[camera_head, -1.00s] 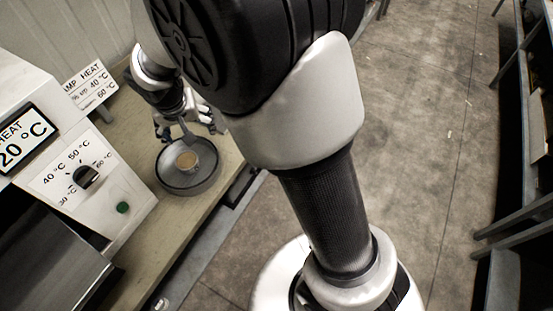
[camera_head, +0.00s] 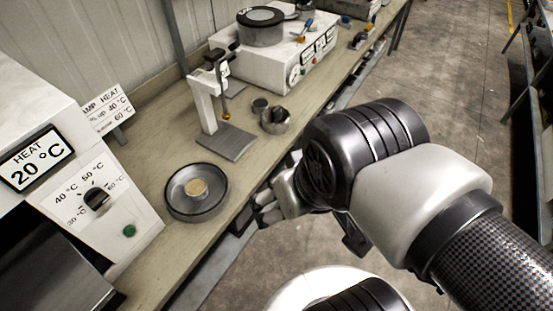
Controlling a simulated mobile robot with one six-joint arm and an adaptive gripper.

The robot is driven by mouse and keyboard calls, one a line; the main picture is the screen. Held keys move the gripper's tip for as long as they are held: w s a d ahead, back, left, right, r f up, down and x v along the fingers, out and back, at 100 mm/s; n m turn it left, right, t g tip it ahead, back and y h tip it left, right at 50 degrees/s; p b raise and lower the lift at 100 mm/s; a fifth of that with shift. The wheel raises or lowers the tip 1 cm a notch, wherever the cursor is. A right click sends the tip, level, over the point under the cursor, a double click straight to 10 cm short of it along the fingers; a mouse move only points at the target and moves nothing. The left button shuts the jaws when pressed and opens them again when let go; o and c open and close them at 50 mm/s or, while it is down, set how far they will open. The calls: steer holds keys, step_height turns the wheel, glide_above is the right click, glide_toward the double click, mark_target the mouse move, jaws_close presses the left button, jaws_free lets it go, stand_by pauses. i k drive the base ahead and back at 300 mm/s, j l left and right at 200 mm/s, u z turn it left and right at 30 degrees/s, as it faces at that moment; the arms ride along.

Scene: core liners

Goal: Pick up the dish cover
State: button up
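A dark, shallow round dish (camera_head: 181,206) sits on the bench, with a small tan disc (camera_head: 196,188) in its middle. I cannot tell which piece is the dish cover; no separate lid shows over the dish. My gripper (camera_head: 266,207) is to the right of the dish, past the bench's front edge and apart from the dish. It is small and mostly hidden by my own arm, so its fingers and anything in them cannot be made out.
A white stand with a grey base plate (camera_head: 226,141) is behind the dish. A white heater with dial (camera_head: 97,200) is at left. Another white instrument (camera_head: 290,62) stands farther back. The aisle floor is clear.

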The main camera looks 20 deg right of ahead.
mark_target(275, 120)
steer(key=i+l, duration=0.3)
steer(key=l, duration=0.15)
steer(key=i+l, duration=0.6)
steer(key=l, duration=0.25)
steer(key=i+l, duration=0.3)
steer(key=i+l+u, duration=0.1)
steer(key=i+l, duration=0.2)
steer(key=l, duration=0.25)
